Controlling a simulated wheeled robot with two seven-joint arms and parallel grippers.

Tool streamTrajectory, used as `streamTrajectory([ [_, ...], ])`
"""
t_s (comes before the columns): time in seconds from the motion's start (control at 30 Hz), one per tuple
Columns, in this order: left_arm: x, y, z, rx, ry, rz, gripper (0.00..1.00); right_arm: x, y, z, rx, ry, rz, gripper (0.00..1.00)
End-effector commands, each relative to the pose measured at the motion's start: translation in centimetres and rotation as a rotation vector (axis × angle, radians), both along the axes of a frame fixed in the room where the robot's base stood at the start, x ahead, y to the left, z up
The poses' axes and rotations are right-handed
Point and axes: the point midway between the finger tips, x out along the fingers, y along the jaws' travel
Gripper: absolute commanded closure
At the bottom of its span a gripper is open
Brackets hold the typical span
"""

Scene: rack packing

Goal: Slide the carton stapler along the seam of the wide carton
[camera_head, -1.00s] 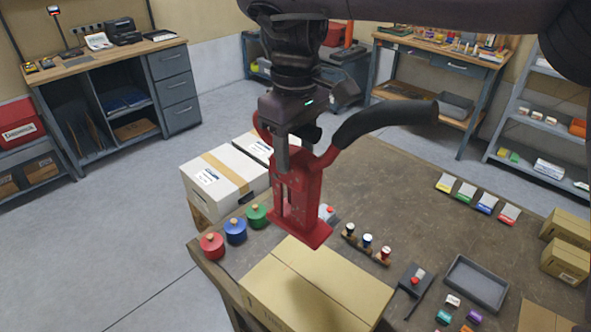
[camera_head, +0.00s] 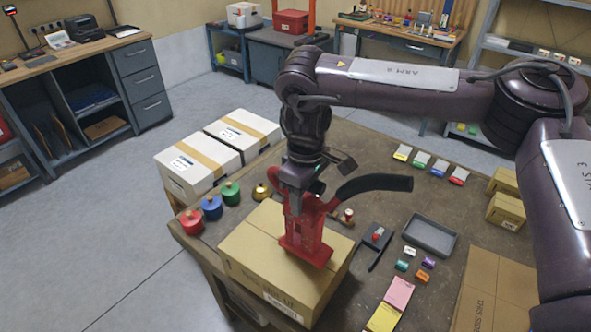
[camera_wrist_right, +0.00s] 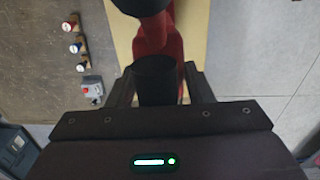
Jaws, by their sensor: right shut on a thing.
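The wide carton (camera_head: 247,250) is a closed brown box at the table's front edge, and its top also shows in the right wrist view (camera_wrist_right: 196,22). The red carton stapler (camera_head: 309,243) has a black curved handle and stands upright over the carton's top. Its foot appears to rest on the top near the middle; exact contact is hard to tell. My right gripper (camera_head: 297,190) is shut on the stapler's upper part from above. In the right wrist view the black grip (camera_wrist_right: 155,78) sits between the fingers. My left gripper is not in view.
Red, blue and green weights (camera_head: 211,207) stand left of the carton. A grey tray (camera_head: 430,236), a small black tool (camera_head: 377,240) and pink and yellow notes (camera_head: 398,294) lie to its right. Another brown carton (camera_head: 490,290) is at the lower right. White cartons (camera_head: 197,167) stand beyond the table's left edge.

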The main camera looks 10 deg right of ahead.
Motion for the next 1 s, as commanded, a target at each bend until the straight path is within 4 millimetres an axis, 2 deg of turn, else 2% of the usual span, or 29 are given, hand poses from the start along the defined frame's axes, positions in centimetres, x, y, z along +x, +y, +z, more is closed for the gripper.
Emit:
streamTrajectory([
  [0.3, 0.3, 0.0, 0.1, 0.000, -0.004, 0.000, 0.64, 0.0, -0.8, -1.8, 0.000, -0.015, -0.005, 1.00],
  [0.7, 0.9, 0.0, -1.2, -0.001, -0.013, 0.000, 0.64, 0.0, -0.8, -2.7, -0.001, -0.013, -0.005, 1.00],
  [1.0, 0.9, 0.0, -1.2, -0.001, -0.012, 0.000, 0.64, 0.0, -0.8, -2.6, -0.001, -0.013, -0.005, 1.00],
])
